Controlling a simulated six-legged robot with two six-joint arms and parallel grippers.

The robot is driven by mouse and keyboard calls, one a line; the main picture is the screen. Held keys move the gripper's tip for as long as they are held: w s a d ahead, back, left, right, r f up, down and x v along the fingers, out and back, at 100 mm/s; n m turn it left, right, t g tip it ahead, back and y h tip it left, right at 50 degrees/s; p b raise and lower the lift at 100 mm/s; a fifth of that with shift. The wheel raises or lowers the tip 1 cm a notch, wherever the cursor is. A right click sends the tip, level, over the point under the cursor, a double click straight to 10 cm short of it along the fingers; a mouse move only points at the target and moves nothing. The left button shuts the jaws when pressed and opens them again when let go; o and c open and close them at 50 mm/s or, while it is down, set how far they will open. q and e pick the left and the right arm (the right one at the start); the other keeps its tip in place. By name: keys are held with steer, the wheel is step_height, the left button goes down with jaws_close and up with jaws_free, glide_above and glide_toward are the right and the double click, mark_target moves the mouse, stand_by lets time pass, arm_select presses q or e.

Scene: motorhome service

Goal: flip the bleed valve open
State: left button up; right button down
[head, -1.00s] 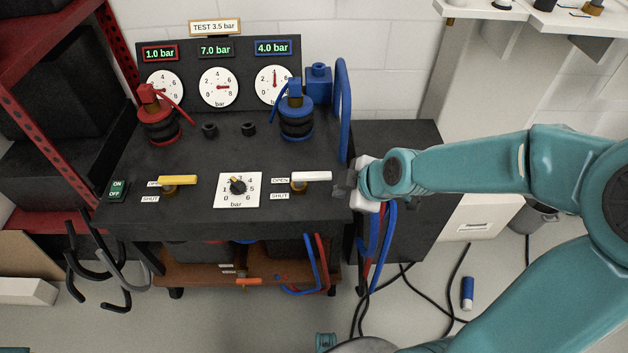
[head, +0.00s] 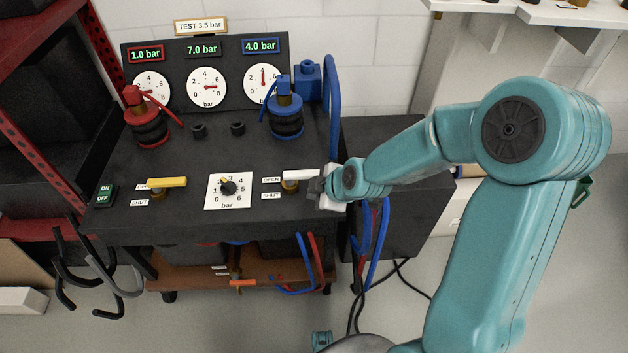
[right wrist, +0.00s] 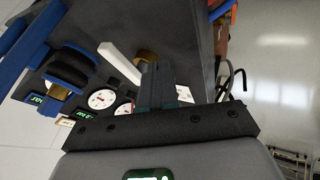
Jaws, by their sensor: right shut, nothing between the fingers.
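Two levers with OPEN and SHUT labels are on the dark bench: a white-handled one (head: 299,175) on a brass body (head: 289,185), and a yellow-handled one (head: 167,183). Both handles point right, about level with their OPEN labels. No label I can read names the bleed valve. My right gripper (head: 317,189) is at the white handle's right end. In the right wrist view its fingers (right wrist: 153,78) are closed together and empty, close to the white handle (right wrist: 121,63); I cannot tell whether they touch. My left gripper is not in view.
A dial knob (head: 228,187) sits between the levers. Red (head: 149,127) and blue (head: 286,118) fittings stand behind, below the gauges. A blue pipe (head: 334,95) rises at the bench's right edge. An orange handle (head: 242,283) shows on the lower shelf.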

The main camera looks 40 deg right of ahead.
mark_target(303, 177)
steer(key=shift+w+d+f+b, duration=0.15)
steer(key=shift+w+d, duration=0.2)
steer(key=shift+w, duration=0.3)
steer(key=shift+w+d+f+b, duration=0.15)
steer(key=shift+w+d, duration=0.2)
steer(key=shift+w, duration=0.3)
steer(key=shift+w+d+b, duration=0.15)
steer(key=shift+w+d, duration=0.2)
steer(key=shift+w, duration=0.3)
